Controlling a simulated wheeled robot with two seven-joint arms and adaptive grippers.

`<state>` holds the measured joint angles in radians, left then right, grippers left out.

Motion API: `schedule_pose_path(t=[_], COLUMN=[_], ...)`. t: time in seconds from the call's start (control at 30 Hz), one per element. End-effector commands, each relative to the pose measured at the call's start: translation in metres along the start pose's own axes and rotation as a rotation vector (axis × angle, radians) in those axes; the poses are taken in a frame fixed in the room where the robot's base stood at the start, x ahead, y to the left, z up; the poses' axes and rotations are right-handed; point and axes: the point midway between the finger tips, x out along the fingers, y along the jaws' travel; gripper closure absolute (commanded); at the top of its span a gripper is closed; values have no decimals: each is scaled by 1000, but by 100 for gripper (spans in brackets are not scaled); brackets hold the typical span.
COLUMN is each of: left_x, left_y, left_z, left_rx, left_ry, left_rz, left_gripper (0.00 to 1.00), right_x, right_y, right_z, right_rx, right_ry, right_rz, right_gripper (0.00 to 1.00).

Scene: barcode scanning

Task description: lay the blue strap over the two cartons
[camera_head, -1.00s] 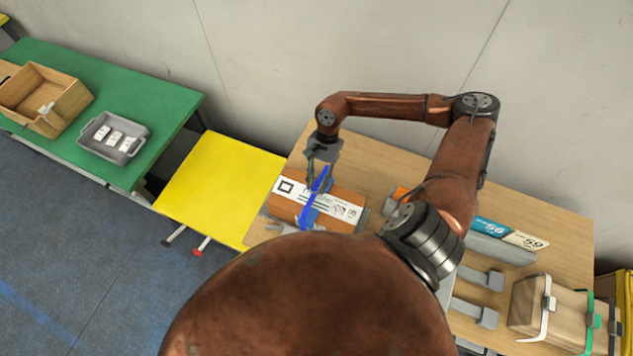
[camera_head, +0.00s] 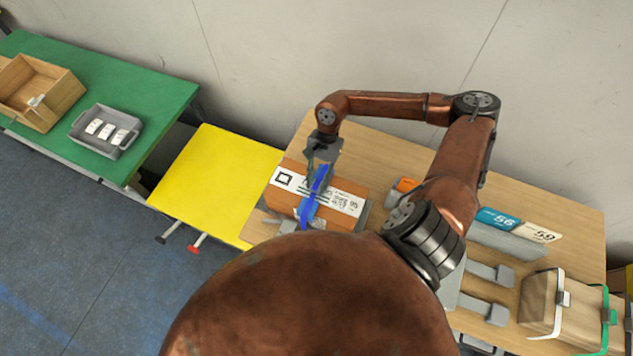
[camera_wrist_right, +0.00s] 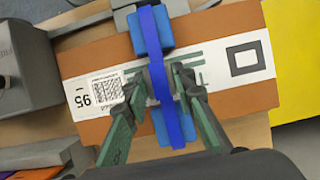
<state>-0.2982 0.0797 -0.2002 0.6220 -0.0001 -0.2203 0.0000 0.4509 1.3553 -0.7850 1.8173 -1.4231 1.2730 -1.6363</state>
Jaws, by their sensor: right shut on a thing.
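The blue strap (camera_head: 316,190) runs across the brown cartons (camera_head: 288,203), which carry a white printed label. It also shows in the right wrist view (camera_wrist_right: 158,68), with lighter blue pads near both ends. The cartons fill the middle of that view (camera_wrist_right: 95,58); the joint between them cannot be made out. My right gripper (camera_head: 320,168) is above the cartons. In the wrist view its fingers (camera_wrist_right: 158,80) stand either side of the strap's middle and are shut on it. Whether the strap touches the carton tops is unclear. My left gripper is not visible.
A yellow table (camera_head: 215,185) stands left of the wooden bench (camera_head: 378,150). A green table (camera_head: 70,75) farther left bears a wooden box (camera_head: 62,97) and a grey tray (camera_head: 78,127). Number signs (camera_head: 497,219) and a strapped wooden block (camera_head: 577,322) are at the right. My brown arm hides the front.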

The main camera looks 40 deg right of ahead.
Motion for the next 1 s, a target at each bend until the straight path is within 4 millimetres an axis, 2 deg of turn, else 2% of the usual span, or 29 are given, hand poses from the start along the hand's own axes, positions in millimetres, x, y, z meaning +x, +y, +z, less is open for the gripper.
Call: schedule_pose_path(t=[0.27, 0.3, 0.57, 0.87, 1.0], left_x=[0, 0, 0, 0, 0], left_y=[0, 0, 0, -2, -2], left_z=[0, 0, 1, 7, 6], left_rx=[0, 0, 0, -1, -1], left_ry=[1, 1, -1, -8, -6], left_rz=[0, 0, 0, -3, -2], left_gripper=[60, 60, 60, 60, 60], right_x=[0, 0, 0, -1, -14], right_y=[0, 0, 0, 0, 0], right_z=[0, 0, 0, 0, -1], right_rx=[0, 0, 0, 0, 1], right_ry=[0, 0, 0, 1, 2], right_rz=[0, 0, 0, 0, -1], right_gripper=[100, 74, 56, 56, 56])
